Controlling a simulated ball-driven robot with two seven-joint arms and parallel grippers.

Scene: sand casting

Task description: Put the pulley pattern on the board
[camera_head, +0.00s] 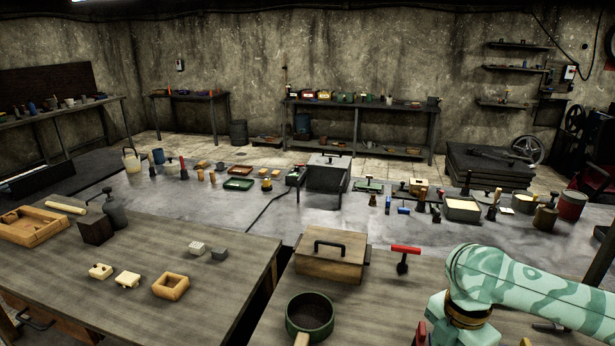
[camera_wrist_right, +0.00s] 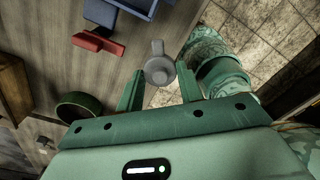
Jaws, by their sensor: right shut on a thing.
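My right gripper (camera_wrist_right: 158,78) shows in the right wrist view, with its two green fingers either side of a small grey round piece (camera_wrist_right: 158,70). The piece has a rounded disc end and a narrower stem, and is probably the pulley pattern. It is held between the fingers; the exact contact is hard to see. In the head view my right arm enters at the lower right, and its gripper is below the frame. I cannot pick out the board with certainty in either view. My left gripper is in neither view.
The left bench (camera_head: 210,300) has clear room.

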